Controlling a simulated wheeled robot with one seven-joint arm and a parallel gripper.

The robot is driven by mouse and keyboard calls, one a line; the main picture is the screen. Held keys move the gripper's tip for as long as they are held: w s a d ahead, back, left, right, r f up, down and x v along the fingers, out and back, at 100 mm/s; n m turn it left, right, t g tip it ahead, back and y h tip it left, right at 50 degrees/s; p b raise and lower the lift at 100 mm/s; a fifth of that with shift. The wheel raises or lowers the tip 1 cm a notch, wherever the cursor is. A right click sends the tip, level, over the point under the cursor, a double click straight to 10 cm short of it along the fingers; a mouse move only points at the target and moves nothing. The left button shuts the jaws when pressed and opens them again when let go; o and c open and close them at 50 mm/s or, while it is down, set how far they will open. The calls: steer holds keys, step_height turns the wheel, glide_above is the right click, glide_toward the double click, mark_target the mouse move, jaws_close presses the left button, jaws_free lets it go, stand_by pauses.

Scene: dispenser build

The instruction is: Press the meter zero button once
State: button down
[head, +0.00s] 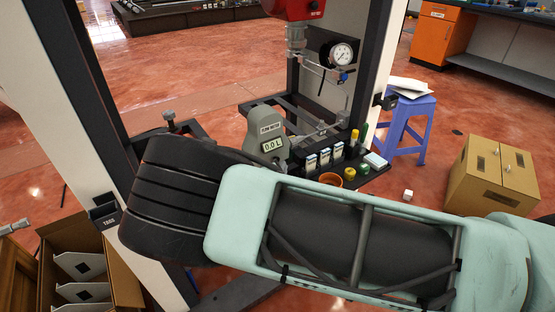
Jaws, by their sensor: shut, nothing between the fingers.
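The flow meter (268,134) is a grey rounded unit in the middle of the head view, with a dark label and a display (271,144) that reads 0.0 L. I cannot make out its zero button; the lower part of the meter is hidden behind my arm. My teal and black arm reaches across the lower half of the view, in front of the meter. No gripper fingers show, so I cannot tell where my gripper is relative to the button.
A pressure gauge (341,54) and a red housing (292,8) are on the dark frame behind. Small bottles and boxes stand on a black tray (374,175). A blue stool (409,123) and a cardboard box (492,178) are at right. Open boxes (119,284) are lower left.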

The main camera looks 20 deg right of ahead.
steer(key=shift+s, duration=0.15)
steer(key=s, duration=0.1)
steer(key=s+d+p, duration=0.1)
steer(key=s, duration=0.1)
steer(key=s+p, duration=0.1)
steer(key=shift+s+d, duration=0.3)
steer(key=shift+s, duration=0.05)
stand_by(0.9)
